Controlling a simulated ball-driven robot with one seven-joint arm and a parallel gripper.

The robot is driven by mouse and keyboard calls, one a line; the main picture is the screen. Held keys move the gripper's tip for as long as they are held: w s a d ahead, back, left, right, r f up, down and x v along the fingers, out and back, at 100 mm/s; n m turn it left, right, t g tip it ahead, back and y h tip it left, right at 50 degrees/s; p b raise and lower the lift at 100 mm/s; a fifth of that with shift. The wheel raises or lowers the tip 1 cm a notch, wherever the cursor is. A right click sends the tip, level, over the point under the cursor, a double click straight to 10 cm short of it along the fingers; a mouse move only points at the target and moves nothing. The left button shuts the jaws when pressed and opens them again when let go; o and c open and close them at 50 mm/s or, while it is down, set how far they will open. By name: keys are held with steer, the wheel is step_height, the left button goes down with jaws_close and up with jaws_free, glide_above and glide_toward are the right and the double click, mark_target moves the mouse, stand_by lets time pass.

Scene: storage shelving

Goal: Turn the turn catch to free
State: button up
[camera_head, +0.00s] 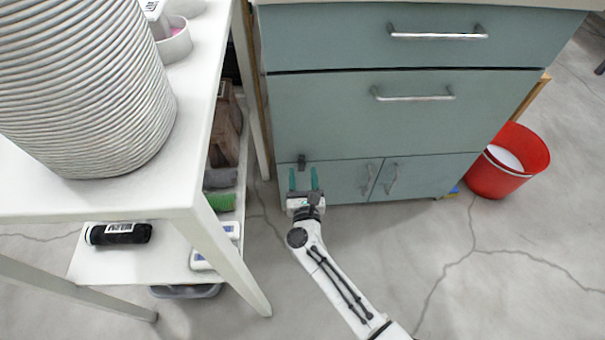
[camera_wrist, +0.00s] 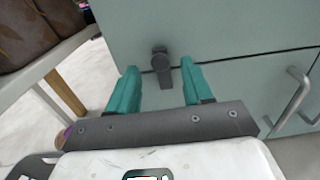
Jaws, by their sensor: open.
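The turn catch (camera_wrist: 161,65) is a small dark grey piece with a round head and a short lever hanging downward, on the green cabinet front. In the head view the catch (camera_head: 301,161) sits near the cabinet's left edge, at the top of the lower left door (camera_head: 340,180). My gripper (camera_head: 304,178) is open, its two teal fingers pointing at the cabinet just below the catch. In the wrist view the gripper (camera_wrist: 158,78) has its fingers to the left and right of the catch's lever; I cannot tell how far short of it they are.
Two door handles (camera_head: 390,178) stand to the right of the catch. Drawers with bar handles (camera_head: 412,96) are above. A white shelf unit (camera_head: 185,215) with a ribbed basket (camera_head: 85,85) stands close on the left. A red bucket (camera_head: 510,165) is at right.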

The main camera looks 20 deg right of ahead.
steer(key=shift+x, duration=0.9)
jaws_close()
